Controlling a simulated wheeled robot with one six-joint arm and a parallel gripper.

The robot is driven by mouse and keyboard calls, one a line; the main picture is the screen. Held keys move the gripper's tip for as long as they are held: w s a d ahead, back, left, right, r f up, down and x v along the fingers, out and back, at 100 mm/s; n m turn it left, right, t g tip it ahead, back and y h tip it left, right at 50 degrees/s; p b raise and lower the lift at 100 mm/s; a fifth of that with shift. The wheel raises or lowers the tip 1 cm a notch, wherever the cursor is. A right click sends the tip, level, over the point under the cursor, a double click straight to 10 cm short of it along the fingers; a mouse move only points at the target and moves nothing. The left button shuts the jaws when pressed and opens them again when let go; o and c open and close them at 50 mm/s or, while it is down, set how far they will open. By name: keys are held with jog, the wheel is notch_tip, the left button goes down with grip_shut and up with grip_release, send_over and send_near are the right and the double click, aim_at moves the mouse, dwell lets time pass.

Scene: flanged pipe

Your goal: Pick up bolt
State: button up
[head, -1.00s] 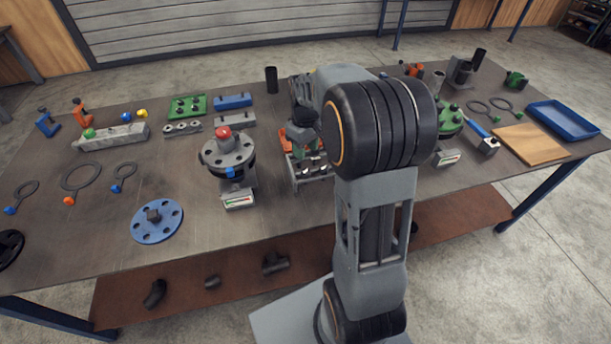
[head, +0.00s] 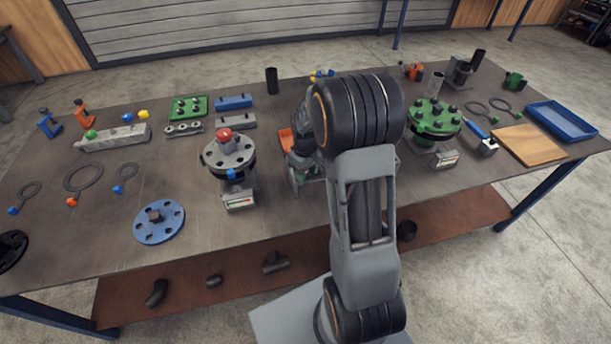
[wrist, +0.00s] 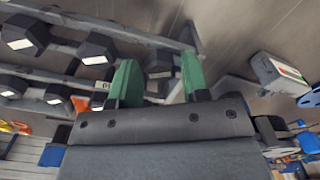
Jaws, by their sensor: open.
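In the wrist view, several bolts with dark hex heads sit in a grey rack (wrist: 150,37); one bolt (wrist: 100,48) is left of my fingers and another (wrist: 26,35) is at the far upper left. My gripper (wrist: 159,80) has two green fingers, apart, with a dark bolt head (wrist: 158,63) showing in the gap beyond them. I cannot tell whether the fingers reach around it or touch it. In the head view, the rack (head: 298,178) stands mid-table, and my arm hides its bolts and my fingertips.
A grey flanged pipe (head: 228,152) with a red knob stands left of the rack. A green flanged pipe (head: 434,120) stands to the right. A blue flange (head: 159,222) lies at the front left. The table (head: 290,222) is bare in front of the rack.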

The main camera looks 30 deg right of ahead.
jog(key=c, duration=0.8)
